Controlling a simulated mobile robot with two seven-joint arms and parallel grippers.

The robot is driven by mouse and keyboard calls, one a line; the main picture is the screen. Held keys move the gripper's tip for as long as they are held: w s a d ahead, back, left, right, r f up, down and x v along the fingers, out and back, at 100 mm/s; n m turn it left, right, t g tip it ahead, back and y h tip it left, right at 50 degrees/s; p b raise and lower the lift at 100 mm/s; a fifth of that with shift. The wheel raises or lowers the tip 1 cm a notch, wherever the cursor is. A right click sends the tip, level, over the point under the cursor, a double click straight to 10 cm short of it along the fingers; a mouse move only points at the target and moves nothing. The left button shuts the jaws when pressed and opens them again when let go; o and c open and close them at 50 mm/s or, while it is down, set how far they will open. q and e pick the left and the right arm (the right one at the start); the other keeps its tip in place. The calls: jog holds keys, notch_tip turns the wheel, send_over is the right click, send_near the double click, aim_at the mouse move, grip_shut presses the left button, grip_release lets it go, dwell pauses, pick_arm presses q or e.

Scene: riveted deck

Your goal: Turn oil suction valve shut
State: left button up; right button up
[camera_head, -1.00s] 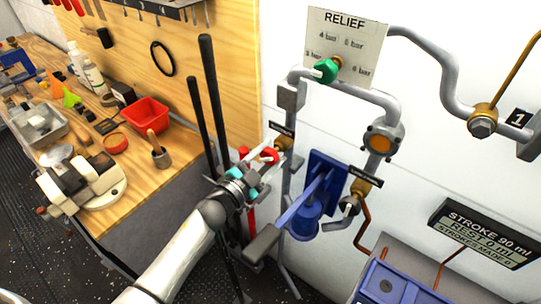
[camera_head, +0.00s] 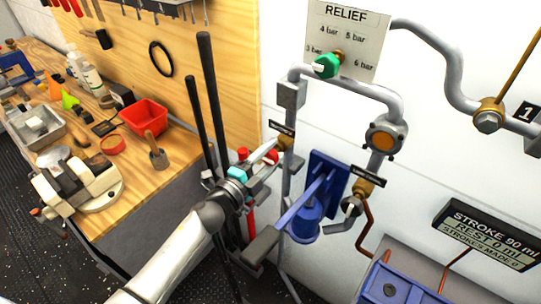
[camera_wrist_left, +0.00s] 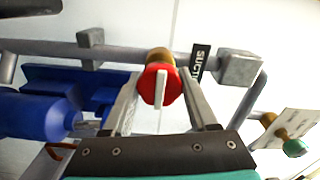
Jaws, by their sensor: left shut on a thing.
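The oil suction valve has a round red knob (camera_wrist_left: 161,86) with a pale bar across its face and a brass body (camera_wrist_left: 160,56) on a grey pipe. A black tag reading "SUCTI..." (camera_wrist_left: 199,62) hangs beside it. In the left wrist view my left gripper (camera_wrist_left: 162,82) has one finger on each side of the red knob and is shut on it. In the head view the left gripper (camera_head: 270,158) reaches the brass valve body (camera_head: 286,143) from the lower left and mostly hides the knob. My right gripper is not in view.
A blue hand pump (camera_head: 311,205) stands just right of the valve. A green relief knob (camera_head: 326,66) sits above by the RELIEF plate (camera_head: 348,22). Two black rods (camera_head: 208,95) rise close to my left arm. A wooden bench (camera_head: 190,165) is at the left.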

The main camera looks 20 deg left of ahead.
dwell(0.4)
pick_arm(q)
jog(key=o, duration=1.4)
jog(key=shift+s, duration=0.1)
jog(key=b+v, duration=0.2)
jog(key=v, duration=1.3)
jog(key=shift+a, duration=0.1)
